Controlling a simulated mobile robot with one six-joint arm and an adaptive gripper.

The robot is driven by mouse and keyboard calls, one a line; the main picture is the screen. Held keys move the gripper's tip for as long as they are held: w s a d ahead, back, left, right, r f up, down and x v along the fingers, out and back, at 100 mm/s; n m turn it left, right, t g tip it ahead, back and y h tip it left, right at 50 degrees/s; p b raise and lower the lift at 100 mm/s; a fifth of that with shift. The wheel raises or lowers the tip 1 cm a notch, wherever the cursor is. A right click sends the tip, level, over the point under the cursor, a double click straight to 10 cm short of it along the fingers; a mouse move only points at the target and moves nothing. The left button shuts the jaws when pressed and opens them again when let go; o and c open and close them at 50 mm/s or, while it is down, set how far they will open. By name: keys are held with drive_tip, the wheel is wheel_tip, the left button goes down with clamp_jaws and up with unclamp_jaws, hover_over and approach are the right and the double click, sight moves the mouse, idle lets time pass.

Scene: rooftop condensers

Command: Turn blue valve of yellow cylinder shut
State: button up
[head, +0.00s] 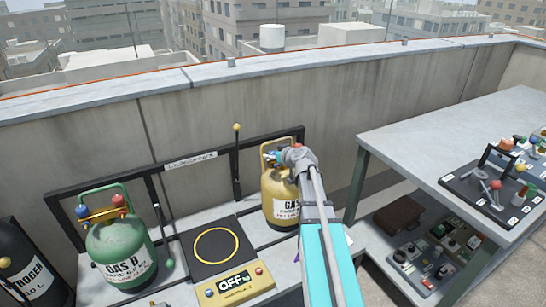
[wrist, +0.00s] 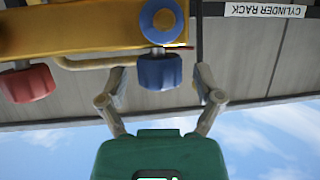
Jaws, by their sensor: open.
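The yellow cylinder (head: 278,202) stands on the bench in the head view, with a white "GAS" label. Its blue valve (wrist: 160,72) shows in the wrist view under a blue disc, on the yellow body (wrist: 90,28). The cylinder's red valve (wrist: 28,83) is to the left there. My gripper (wrist: 160,80) is open, with one finger on each side of the blue valve and gaps visible between. I cannot tell whether either finger touches it. In the head view my gripper (head: 290,156) is at the cylinder's top and partly hides it.
A green "GAS B" cylinder (head: 120,249) with blue and red valves stands left, and a dark nitrogen cylinder (head: 30,262) at the far left. A black plate with a yellow ring (head: 214,262) and an OFF display (head: 236,283) lie between. A grey table (head: 447,143) stands right.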

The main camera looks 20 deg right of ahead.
idle(0.3)
drive_tip(key=c, duration=1.2)
drive_tip(key=shift+o, duration=0.2)
